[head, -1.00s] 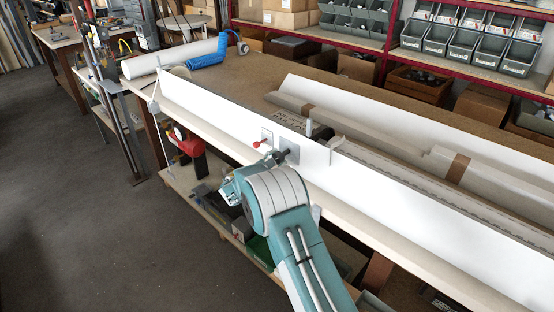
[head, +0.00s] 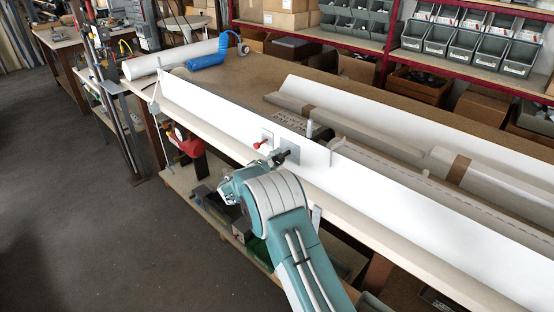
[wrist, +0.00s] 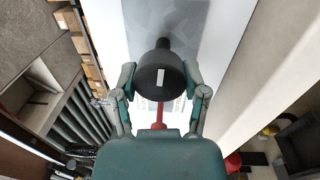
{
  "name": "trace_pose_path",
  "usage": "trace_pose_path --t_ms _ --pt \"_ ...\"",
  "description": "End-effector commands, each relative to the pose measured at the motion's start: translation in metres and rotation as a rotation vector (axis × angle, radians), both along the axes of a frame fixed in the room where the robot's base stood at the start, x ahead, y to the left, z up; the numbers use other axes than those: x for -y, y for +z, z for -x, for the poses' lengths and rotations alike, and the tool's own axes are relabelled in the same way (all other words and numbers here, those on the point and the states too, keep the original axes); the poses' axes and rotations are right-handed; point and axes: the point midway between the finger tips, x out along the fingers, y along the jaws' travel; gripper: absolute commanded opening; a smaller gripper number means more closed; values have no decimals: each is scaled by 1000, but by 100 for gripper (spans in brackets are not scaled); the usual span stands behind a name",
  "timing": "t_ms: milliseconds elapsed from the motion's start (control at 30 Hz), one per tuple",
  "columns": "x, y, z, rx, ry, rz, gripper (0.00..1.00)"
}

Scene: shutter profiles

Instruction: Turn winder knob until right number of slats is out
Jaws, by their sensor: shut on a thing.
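The winder knob (wrist: 161,76) is a dark, round knob with a white mark on its face, in the middle of the wrist view. It stands out on a shaft from a grey plate (head: 290,150) on a long white panel (head: 215,110). My gripper (wrist: 161,84) has one finger on each side of the knob and is shut on it. In the head view my arm hides most of the grip. A red lever (wrist: 158,116) sits beside the knob and also shows in the head view (head: 259,144). I cannot make out any slats or a count.
The panel stands along the front edge of a long workbench (head: 262,82). Shelves with bins (head: 470,45) stand at the back. The floor (head: 70,190) at left is clear.

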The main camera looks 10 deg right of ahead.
Motion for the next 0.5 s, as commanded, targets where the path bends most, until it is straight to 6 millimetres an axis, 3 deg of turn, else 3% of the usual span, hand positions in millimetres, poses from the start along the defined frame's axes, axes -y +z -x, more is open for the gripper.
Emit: trace_pose_path --t_ms 500 --pt "0 -5 1 84 2 -70 10"
